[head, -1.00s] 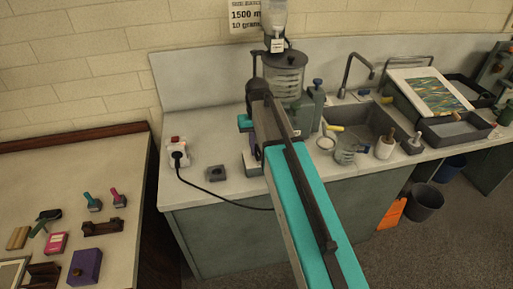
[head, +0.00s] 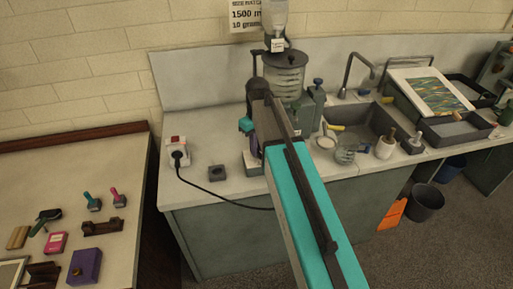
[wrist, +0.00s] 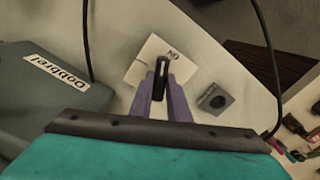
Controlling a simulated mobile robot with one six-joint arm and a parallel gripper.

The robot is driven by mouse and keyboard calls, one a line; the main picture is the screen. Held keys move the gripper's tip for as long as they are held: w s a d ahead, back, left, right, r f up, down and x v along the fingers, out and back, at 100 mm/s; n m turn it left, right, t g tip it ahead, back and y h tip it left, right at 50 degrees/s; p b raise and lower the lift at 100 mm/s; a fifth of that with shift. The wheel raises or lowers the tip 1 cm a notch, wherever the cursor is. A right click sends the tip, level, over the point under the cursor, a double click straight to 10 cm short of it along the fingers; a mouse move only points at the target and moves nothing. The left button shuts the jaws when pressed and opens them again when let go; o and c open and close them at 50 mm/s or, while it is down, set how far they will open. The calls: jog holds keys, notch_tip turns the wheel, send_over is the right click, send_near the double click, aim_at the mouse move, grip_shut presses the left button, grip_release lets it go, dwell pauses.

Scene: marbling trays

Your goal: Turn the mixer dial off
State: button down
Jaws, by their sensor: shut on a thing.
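The mixer stands on the counter behind my arm, with its clear ribbed jar (head: 286,82) showing above the arm. In the wrist view, my gripper (wrist: 162,74) has its purple fingers closed on both sides of a small black dial (wrist: 161,82) with a white pointer line. The pointer runs roughly along the fingers. In the head view, my arm hides the dial and the fingertips.
A grey block with a round hole (head: 217,173) sits on the counter left of the mixer. A white socket box (head: 176,147) has a black cable (head: 222,197) running along the counter front. A dark grey labelled body (wrist: 60,95) fills the wrist view's left side.

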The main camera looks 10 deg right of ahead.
jog(key=n, duration=1.2)
dwell(0.5)
jog(key=c, duration=1.7)
grip_release()
jog(key=shift+r, duration=0.1)
jog(key=shift+r+b, duration=2.05)
jog(key=shift+r, duration=4.75)
